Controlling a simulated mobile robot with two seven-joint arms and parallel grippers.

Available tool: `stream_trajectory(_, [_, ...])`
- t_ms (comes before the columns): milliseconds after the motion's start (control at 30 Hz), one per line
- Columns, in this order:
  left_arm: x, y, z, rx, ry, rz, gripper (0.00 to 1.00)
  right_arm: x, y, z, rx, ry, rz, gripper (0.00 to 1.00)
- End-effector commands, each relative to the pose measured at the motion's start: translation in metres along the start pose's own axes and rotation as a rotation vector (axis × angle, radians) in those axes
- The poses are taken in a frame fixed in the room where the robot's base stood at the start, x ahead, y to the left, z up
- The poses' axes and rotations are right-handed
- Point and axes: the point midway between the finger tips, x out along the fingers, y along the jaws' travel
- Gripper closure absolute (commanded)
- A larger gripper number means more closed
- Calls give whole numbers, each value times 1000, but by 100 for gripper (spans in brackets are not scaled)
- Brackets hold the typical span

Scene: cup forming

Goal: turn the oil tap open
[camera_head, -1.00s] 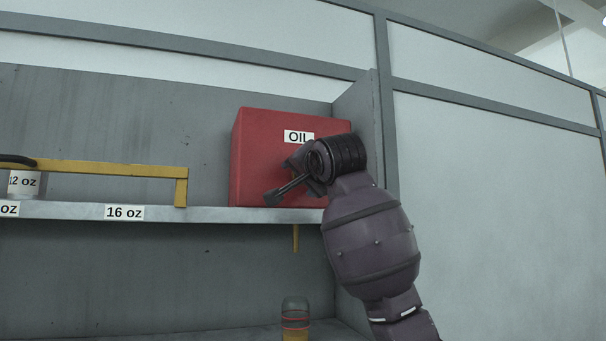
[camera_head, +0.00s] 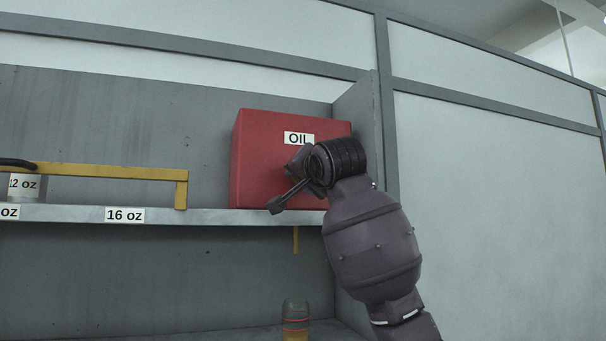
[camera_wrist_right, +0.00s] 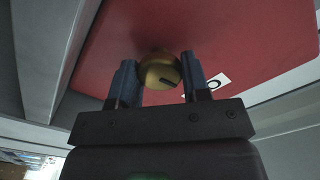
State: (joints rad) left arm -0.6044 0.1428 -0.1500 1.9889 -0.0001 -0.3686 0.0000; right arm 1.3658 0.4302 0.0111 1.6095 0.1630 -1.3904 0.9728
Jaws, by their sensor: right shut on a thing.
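The red oil box (camera_head: 262,150) with the label "OIL" stands on the shelf at its right end. Its tap shows in the right wrist view as a round brass knob (camera_wrist_right: 158,70) with a dark slot, on the box's red face. My right gripper (camera_wrist_right: 160,78) has one finger on each side of the knob and is shut on it. In the head view my right wrist and arm stand in front of the box and hide the knob. My left gripper is in neither view.
Under the shelf (camera_head: 150,224) a thin yellow spout or stream (camera_head: 296,240) hangs down. Below it stands a clear container (camera_head: 295,311) with red bands and yellow at its base. A yellow rail (camera_head: 110,170) runs along the shelf at left. A grey side panel (camera_head: 357,115) stands right of the box.

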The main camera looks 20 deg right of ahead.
Motion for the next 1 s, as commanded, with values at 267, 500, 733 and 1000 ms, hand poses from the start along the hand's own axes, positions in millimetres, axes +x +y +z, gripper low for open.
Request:
stream_trajectory(267, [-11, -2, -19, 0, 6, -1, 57, 0, -1, -2, -227, -2, 1, 80])
stream_trajectory(500, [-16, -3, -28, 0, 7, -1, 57, 0, 0, -1, -457, -1, 2, 80])
stream_trajectory(733, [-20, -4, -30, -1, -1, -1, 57, 0, 1, -1, -675, -2, 2, 80])
stream_trajectory(1000, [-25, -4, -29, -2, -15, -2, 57, 0, 1, -1, -931, -2, 2, 80])
